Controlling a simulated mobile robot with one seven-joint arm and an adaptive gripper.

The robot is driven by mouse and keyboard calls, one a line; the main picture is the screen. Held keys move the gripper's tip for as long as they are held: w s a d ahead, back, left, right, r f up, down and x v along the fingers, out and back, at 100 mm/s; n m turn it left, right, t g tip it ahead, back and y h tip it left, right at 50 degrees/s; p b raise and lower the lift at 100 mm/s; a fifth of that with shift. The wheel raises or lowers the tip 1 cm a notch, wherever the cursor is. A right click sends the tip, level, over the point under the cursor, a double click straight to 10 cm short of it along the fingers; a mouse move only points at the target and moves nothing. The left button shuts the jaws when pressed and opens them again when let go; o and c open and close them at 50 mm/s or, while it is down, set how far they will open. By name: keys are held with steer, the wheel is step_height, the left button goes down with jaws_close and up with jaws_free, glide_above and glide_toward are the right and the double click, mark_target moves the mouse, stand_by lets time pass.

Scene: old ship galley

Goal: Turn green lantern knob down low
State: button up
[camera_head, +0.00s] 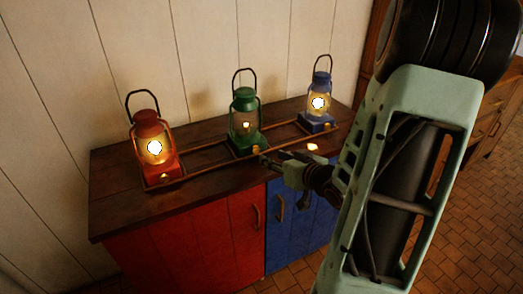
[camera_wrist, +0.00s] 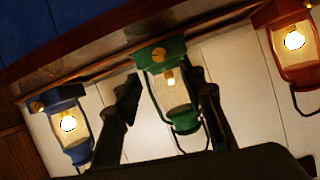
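The green lantern (camera_head: 244,118) stands upright in the middle of a row of three on the cabinet top. Its flame is smaller and dimmer than those of its neighbours. Its brass knob (camera_head: 256,149) is low on the front of its base. In the wrist view, which is upside down, the green lantern (camera_wrist: 173,92) and its knob (camera_wrist: 158,54) show near the middle. My gripper (camera_wrist: 168,88) is open, with its dark fingers to either side of the lantern in that view. In the head view my gripper (camera_head: 270,162) is just in front of the green lantern's base; contact with the knob cannot be told.
A lit red lantern (camera_head: 148,140) stands left and a lit blue lantern (camera_head: 319,102) right, both bright. A low wooden rail frame (camera_head: 205,168) runs around the bases. The cabinet has red doors (camera_head: 190,245) and blue doors (camera_head: 300,220). A plank wall (camera_head: 200,45) stands behind.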

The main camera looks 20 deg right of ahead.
mark_target(257, 150)
steer(key=b+x, duration=0.1)
steer(key=x, duration=0.9)
steer(key=shift+w+f, duration=0.1)
steer(key=shift+c, duration=0.3)
jaws_close()
steer(key=shift+b, duration=0.55)
